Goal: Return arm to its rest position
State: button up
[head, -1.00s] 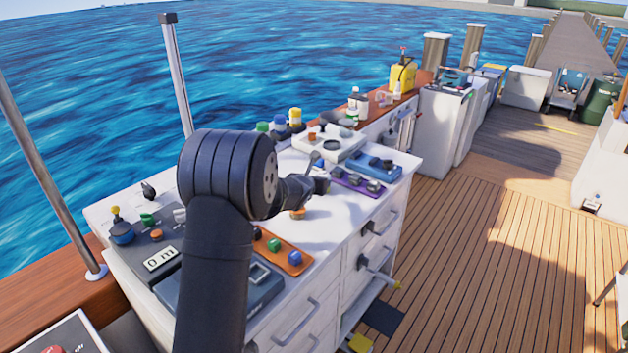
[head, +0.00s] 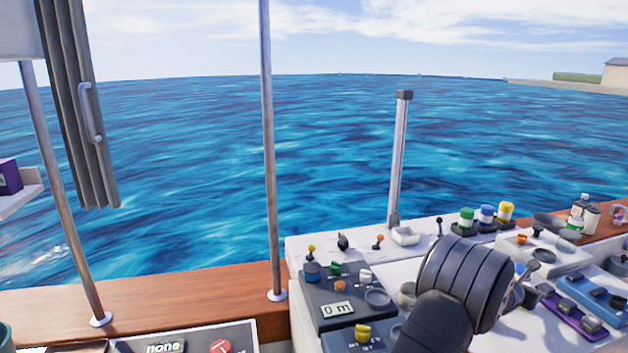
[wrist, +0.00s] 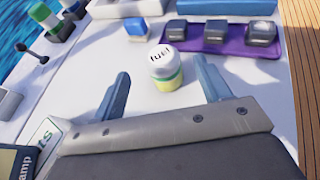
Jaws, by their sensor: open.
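My gripper (wrist: 160,68) is open in the wrist view, with its two grey-blue fingers spread apart above the white worktop (wrist: 85,85). A small jar with a white cap marked "fuel" (wrist: 166,70) stands upright just beyond and between the fingertips in that view. The gripper holds nothing that I can see. In the head view my dark arm (head: 465,285) reaches over the console at the lower right and hides most of the gripper.
A purple strip with dark knobs (wrist: 232,38) lies beyond the jar. A grey panel reading "0 m" (head: 338,309) sits left of my arm. Green, blue and yellow-topped knobs (head: 487,215) line the back. Upright poles (head: 268,150) stand along the wooden rail (head: 200,283).

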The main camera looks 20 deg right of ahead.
jog(key=x, duration=0.6)
jog(key=shift+w+d+f, duration=0.1)
jog(key=shift+w+d, duration=0.05)
jog(key=shift+d, duration=0.05)
jog(key=shift+f, duration=0.15)
jog(key=shift+d, duration=0.1)
